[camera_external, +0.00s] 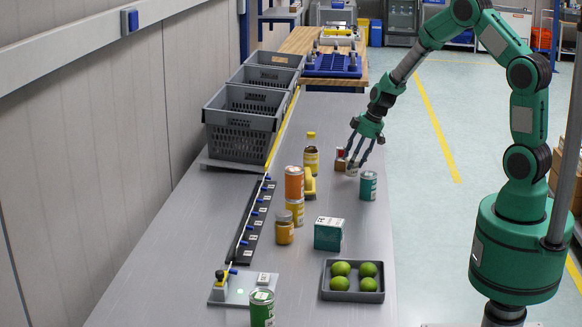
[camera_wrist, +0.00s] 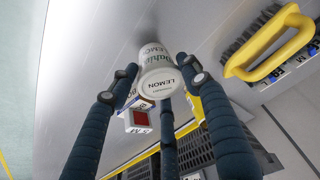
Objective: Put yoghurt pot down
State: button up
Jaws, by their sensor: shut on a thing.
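The yoghurt pot (camera_wrist: 160,82) is white with "LEMON" on its lid and side. In the wrist view its lid faces the camera and its far end is close to the grey table top. My gripper (camera_wrist: 160,84) has three dark fingers around the pot, shut on it. In the external view my gripper (camera_external: 354,168) points down low over the far right part of the table (camera_external: 190,245). The pot (camera_external: 352,172) shows there only as a small pale patch among the fingers. I cannot tell whether its base touches the table.
A small red-marked box (camera_external: 340,160) is close left of my gripper, and a teal can (camera_external: 368,187) stands just in front. Grey crates (camera_external: 240,135) line the wall side.

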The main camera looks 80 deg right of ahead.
jog(key=shift+f, duration=1.05)
jog(key=shift+b, duration=0.3)
jog(key=o, duration=1.3)
jog(key=shift+f, duration=0.1)
jog(key=shift+s+r, duration=0.1)
jog(key=shift+r, duration=0.45)
jog(key=p+v, duration=0.2)
jog(key=v, duration=0.9)
jog(key=shift+s+a, duration=0.1)
